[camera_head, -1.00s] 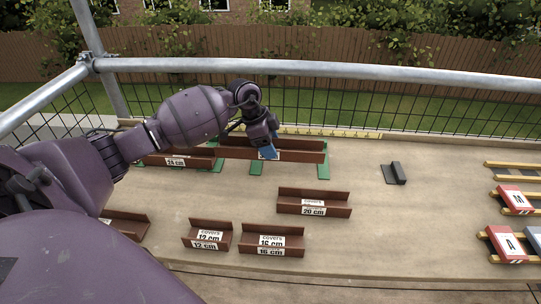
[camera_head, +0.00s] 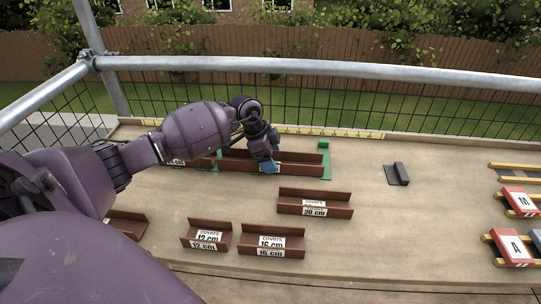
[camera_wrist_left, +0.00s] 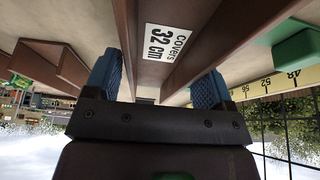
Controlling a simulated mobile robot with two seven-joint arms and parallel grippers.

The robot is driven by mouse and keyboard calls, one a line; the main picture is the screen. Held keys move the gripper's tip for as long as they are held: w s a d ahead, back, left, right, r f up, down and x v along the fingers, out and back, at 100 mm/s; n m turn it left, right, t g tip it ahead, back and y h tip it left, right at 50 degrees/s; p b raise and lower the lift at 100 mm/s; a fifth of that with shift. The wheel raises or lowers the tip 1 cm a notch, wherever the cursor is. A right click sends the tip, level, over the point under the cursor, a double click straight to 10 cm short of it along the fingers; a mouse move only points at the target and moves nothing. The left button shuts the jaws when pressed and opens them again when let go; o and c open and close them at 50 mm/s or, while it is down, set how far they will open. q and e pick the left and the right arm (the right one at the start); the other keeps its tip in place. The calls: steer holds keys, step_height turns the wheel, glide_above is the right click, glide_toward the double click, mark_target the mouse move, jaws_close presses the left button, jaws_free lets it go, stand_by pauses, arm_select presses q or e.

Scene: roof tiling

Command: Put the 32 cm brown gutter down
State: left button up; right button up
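The 32 cm brown gutter (camera_head: 300,169) is a long U-shaped channel lying level at the back of the board, among green brackets (camera_head: 324,146). It appears to rest on them; its underside is hidden. My left gripper (camera_head: 268,164) is over its middle. In the left wrist view my blue fingertips (camera_wrist_left: 157,88) sit outside the gutter's two walls, close against them, with the "covers 32 cm" label (camera_wrist_left: 166,42) between the walls. The gripper looks shut across the gutter. My right gripper is out of view.
The 24 cm gutter (camera_head: 203,162) lies in line on the left, partly behind my arm. The 20 cm (camera_head: 330,202), 16 cm (camera_head: 287,242) and 12 cm (camera_head: 222,236) gutters lie nearer. A dark bracket (camera_head: 397,174) stands right. A yellow ruler (camera_head: 350,133) runs along the back.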

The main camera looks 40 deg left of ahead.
arm_select(q)
steer(key=shift+o, duration=0.7)
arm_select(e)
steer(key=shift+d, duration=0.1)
arm_select(q)
steer(key=shift+r, duration=0.2)
steer(key=p+v, duration=0.2)
steer(key=v, duration=1)
steer(key=shift+r, duration=0.2)
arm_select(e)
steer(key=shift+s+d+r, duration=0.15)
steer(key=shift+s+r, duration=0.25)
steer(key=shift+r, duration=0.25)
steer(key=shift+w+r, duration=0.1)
